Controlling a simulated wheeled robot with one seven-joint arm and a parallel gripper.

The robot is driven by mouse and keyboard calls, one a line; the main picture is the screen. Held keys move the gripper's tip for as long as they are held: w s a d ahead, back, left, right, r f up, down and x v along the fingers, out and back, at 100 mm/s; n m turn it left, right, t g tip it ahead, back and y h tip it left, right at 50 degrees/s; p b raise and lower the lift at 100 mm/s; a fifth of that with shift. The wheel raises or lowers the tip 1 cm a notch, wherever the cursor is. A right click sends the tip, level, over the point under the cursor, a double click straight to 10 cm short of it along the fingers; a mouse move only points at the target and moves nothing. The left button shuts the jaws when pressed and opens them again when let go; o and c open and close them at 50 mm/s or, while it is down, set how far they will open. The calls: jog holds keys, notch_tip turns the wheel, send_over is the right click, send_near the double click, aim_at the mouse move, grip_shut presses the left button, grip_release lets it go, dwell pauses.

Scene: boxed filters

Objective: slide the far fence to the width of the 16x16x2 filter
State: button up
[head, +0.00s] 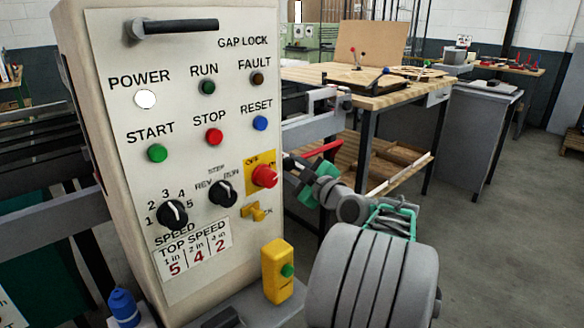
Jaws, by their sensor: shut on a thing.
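My gripper (289,164) shows only in part, at the right edge of the control cabinet, at the end of my arm. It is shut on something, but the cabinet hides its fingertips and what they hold. A red bar (319,150) shows just above my wrist; I cannot tell whether it touches the gripper. The far fence cannot be made out from here. The 16x16x2 filter is not recognisable in view.
The control cabinet (95,120) fills the left and middle, with buttons, knobs and a black handle (180,27). Grey machine rails (312,128) stick out behind it. A wooden workbench (400,95) stands behind. Open floor (500,240) lies to the right.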

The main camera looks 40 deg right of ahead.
grip_shut()
dwell(0.7)
